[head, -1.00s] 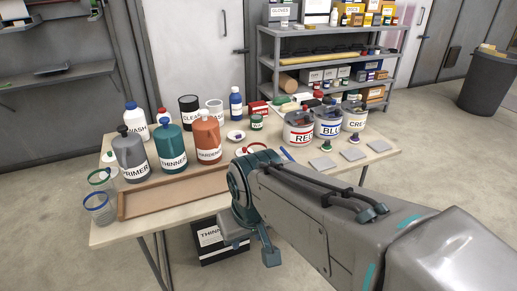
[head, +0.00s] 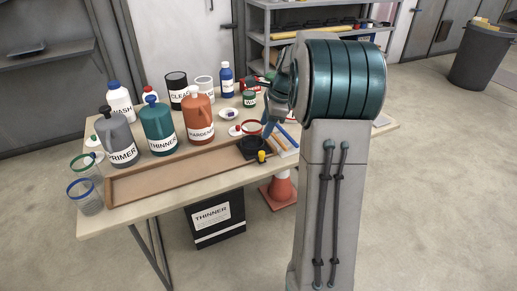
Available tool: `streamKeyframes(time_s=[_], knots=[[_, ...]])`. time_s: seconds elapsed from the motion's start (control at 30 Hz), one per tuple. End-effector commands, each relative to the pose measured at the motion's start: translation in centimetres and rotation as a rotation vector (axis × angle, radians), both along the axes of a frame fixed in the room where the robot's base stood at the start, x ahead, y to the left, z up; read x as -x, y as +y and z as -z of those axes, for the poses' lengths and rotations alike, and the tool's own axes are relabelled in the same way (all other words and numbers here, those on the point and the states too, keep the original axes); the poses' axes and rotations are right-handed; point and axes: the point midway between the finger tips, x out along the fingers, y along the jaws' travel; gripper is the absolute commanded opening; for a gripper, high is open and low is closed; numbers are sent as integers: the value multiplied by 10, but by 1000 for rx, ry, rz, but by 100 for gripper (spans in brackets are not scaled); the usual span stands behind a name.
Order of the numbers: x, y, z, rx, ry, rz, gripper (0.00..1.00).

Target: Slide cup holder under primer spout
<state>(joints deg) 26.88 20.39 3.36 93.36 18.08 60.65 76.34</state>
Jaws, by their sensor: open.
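The grey jug labelled PRIMER (head: 118,147) stands at the left behind a long shallow brown tray (head: 165,184). A small dark holder (head: 252,146) with a yellow knob (head: 262,157) sits at the tray's right end, apart from the primer jug. I take it for the cup holder; whether it holds a cup is unclear. My gripper (head: 270,130) is open, just above and right of the dark holder. Part of it is hidden by my arm, and I cannot tell whether it touches the holder.
A teal THINNER jug (head: 158,131) and an orange HARDENER jug (head: 199,121) stand behind the tray. Clear cups with green (head: 84,160) and blue rims (head: 80,188) stand at its left end. An orange cone (head: 281,190) is below the table.

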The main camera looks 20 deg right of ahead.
Motion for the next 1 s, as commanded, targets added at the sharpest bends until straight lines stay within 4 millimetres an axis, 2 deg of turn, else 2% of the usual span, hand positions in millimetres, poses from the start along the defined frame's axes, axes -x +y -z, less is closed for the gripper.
streamKeyframes(time_s=[0.03, 0.1, 0.2, 0.33, 0.57, 1.0], knots=[[-11, -17, 13, -38, 15, 92, 44], [-22, -35, 24, -82, 34, 201, 44], [-33, -53, 34, -130, 52, 314, 44], [-39, -64, 42, -162, 64, 390, 44], [-46, -58, 65, -171, 70, 405, 44], [-69, -33, 147, -169, 70, 403, 44]])
